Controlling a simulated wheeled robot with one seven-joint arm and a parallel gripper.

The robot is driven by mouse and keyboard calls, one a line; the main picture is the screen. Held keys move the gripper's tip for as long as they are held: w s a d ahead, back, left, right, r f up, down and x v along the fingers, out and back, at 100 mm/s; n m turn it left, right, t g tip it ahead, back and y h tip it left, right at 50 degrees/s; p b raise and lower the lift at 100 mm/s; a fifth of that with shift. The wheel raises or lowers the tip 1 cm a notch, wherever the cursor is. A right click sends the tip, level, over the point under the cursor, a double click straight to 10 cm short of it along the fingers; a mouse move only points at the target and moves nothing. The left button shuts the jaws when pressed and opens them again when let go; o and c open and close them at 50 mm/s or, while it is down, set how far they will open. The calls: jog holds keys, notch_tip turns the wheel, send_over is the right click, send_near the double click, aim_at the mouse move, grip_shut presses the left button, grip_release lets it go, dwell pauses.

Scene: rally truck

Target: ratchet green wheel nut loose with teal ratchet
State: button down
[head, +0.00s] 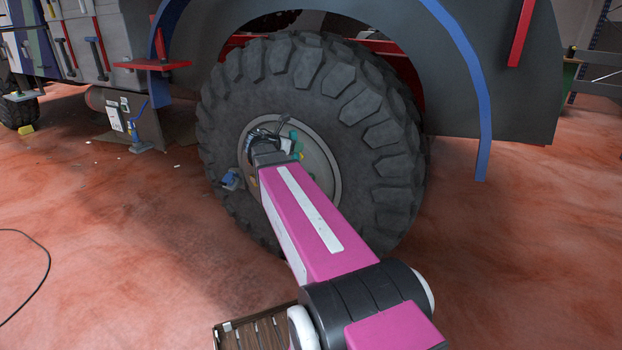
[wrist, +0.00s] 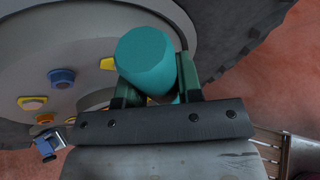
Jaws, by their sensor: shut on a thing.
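The teal ratchet (wrist: 146,58) shows in the wrist view as a thick teal cylinder, its rounded end towards the camera. My gripper (wrist: 154,82) is shut on it, with one green finger at each side. In the head view my gripper (head: 274,143) is at the hub of the big truck wheel (head: 240,100), where small teal and green parts show beside it. I cannot tell the green wheel nut apart there. In the wrist view the ratchet and fingers hide part of the hub, so whether the ratchet sits on a nut cannot be seen.
On the hub are a blue nut (wrist: 62,78), a yellow nut (wrist: 32,103) and an orange nut (wrist: 45,119). A blue-and-grey part (wrist: 46,146) juts out nearby. A brown slatted crate (head: 222,338) is below my arm. The blue-edged fender (head: 480,110) arches over the tire.

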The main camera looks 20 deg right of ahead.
jog(key=shift+s+a, duration=0.3)
jog(key=shift+a, duration=0.1)
jog(key=shift+s+a, duration=0.6)
jog(key=shift+a, duration=0.2)
jog(key=shift+s+a, duration=0.6)
jog(key=shift+a, duration=0.15)
